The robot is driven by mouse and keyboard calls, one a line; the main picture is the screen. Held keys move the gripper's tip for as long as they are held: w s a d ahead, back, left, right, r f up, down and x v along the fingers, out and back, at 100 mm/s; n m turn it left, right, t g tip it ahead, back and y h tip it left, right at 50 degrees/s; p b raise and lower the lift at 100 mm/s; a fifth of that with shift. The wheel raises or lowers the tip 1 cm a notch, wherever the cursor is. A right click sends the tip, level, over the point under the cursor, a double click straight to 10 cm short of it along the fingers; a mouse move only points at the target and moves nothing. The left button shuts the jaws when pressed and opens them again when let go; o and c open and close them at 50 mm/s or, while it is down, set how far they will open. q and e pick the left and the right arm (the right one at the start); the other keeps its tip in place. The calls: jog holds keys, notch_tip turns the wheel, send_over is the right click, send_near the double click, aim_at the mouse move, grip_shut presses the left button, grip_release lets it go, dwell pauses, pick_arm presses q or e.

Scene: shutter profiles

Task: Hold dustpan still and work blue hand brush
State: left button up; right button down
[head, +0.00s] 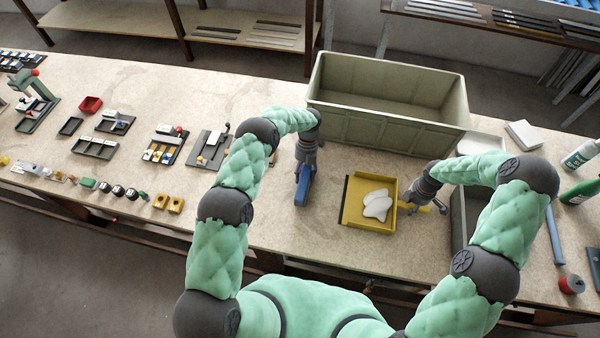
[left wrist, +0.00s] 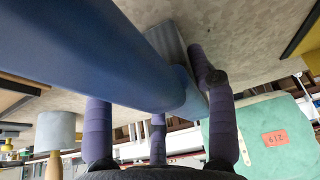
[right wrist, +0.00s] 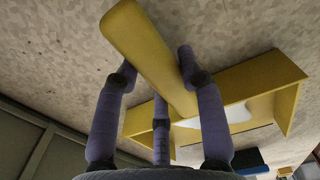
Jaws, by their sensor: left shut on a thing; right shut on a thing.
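The blue hand brush (head: 303,188) is on the bench left of the dustpan, and my left gripper (head: 305,165) is shut on it from above. In the left wrist view the blue brush (left wrist: 100,50) lies between the fingers and fills the upper left. A gap separates brush and dustpan. The bristles are hidden in the head view.
A large grey-green crate (head: 385,133) stands behind the dustpan. A smaller grey box (head: 458,215) is right of my right gripper. Trays and small parts (head: 95,148) cover the left bench.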

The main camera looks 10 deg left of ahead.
pick_arm(q)
jog(key=shift+d, duration=0.5)
jog(key=shift+d, duration=0.15)
jog(key=shift+d, duration=1.25)
jog(key=shift+d, duration=0.1)
jog(key=shift+d, duration=1.3)
jog(key=shift+d, duration=0.1)
jog(key=shift+d, duration=1.3)
